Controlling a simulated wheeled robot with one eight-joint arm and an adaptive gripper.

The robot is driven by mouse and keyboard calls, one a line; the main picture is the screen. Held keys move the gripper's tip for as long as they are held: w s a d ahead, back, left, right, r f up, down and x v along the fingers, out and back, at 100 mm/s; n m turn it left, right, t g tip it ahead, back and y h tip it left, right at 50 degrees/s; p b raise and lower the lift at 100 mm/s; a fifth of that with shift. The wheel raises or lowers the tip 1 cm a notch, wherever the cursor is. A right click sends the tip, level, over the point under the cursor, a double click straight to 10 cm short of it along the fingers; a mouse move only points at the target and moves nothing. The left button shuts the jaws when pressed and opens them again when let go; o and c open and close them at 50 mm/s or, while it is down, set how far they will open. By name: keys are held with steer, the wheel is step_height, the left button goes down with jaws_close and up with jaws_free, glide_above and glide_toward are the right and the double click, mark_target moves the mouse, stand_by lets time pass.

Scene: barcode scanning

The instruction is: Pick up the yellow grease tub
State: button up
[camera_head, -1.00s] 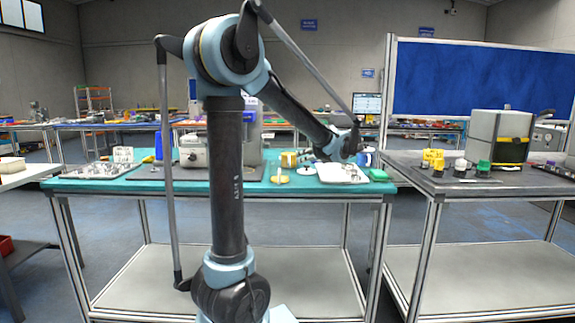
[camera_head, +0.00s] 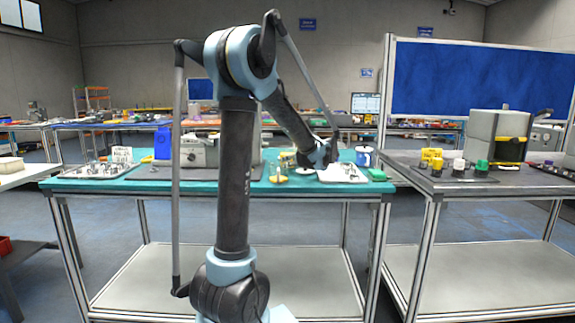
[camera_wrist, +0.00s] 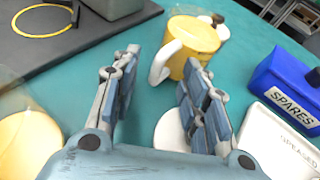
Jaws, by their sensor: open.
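A yellow cylindrical tub (camera_wrist: 202,36) with a white handle-like part on its left side stands on the green mat, at the upper middle of the wrist view. It also shows in the head view (camera_head: 287,157), partly behind other items. My gripper (camera_wrist: 160,66) is open and empty. Its fingers point toward the tub, and the tub appears beyond the right fingertip, apart from both fingers. In the head view my gripper (camera_head: 327,164) is above the table, right of the tub.
A white disc (camera_wrist: 170,132) lies between the fingers. A pale yellow round thing (camera_wrist: 22,142) is at lower left. A blue SPARES bin (camera_wrist: 283,78) and a white labelled tray (camera_wrist: 262,132) stand close on the right. A dark board (camera_wrist: 45,55) lies at upper left.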

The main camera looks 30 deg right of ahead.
jaws_close()
stand_by(0.5)
